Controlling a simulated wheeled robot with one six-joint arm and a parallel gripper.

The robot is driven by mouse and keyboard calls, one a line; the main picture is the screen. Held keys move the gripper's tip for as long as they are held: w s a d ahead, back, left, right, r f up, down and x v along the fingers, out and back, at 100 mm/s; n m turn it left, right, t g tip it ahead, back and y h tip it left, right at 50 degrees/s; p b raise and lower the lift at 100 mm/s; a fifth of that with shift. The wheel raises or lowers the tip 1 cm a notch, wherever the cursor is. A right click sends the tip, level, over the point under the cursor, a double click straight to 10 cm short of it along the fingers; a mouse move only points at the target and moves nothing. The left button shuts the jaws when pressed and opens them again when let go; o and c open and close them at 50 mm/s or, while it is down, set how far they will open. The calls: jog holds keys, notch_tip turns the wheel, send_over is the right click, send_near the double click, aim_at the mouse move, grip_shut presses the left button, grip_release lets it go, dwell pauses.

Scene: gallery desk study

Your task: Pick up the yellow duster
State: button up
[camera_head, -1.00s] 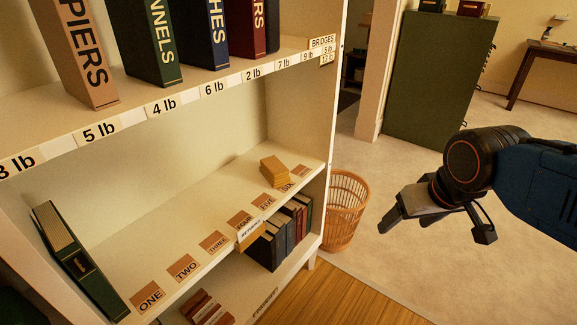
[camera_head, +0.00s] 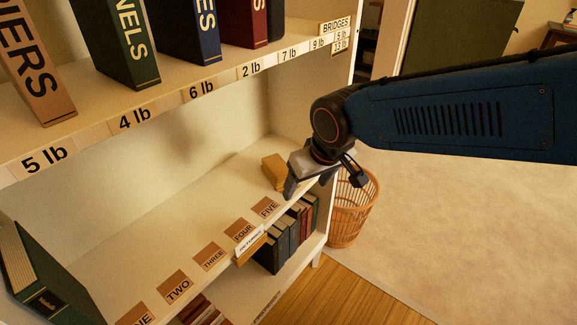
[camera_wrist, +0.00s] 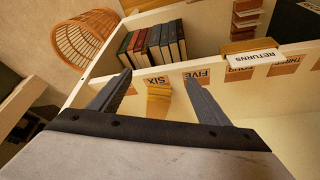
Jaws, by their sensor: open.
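The yellow duster (camera_head: 274,168) is a small folded stack on the middle shelf, near its right end, behind the label cards. In the wrist view the yellow duster (camera_wrist: 158,100) shows between the two fingers, beside the SIX card (camera_wrist: 156,80). My gripper (camera_head: 318,190) is at the shelf's right end, just right of the duster in the head view. My gripper (camera_wrist: 157,82) is open, its fingers spread and empty. The jaws appear apart from the duster; the exact gap is hard to tell.
The shelf's front edge carries label cards and a RETURNS sign (camera_wrist: 253,58). Dark books (camera_head: 285,237) stand on the shelf below. A green book (camera_head: 40,275) leans at the left. A wicker basket (camera_head: 352,212) stands on the floor right of the bookcase. The upper shelf (camera_head: 190,105) overhangs.

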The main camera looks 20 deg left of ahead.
aim_at(278, 164)
jog(key=w+a, duration=0.8)
jog(key=a, duration=0.1)
jog(key=shift+w+f, duration=0.1)
jog(key=shift+w, duration=0.1)
jog(key=shift+w+a+f, duration=0.2)
jog(key=shift+a, duration=0.1)
jog(key=shift+x, duration=2.3)
jog(key=shift+f, duration=0.25)
jog(key=c, duration=1.3)
jog(key=shift+o, duration=0.2)
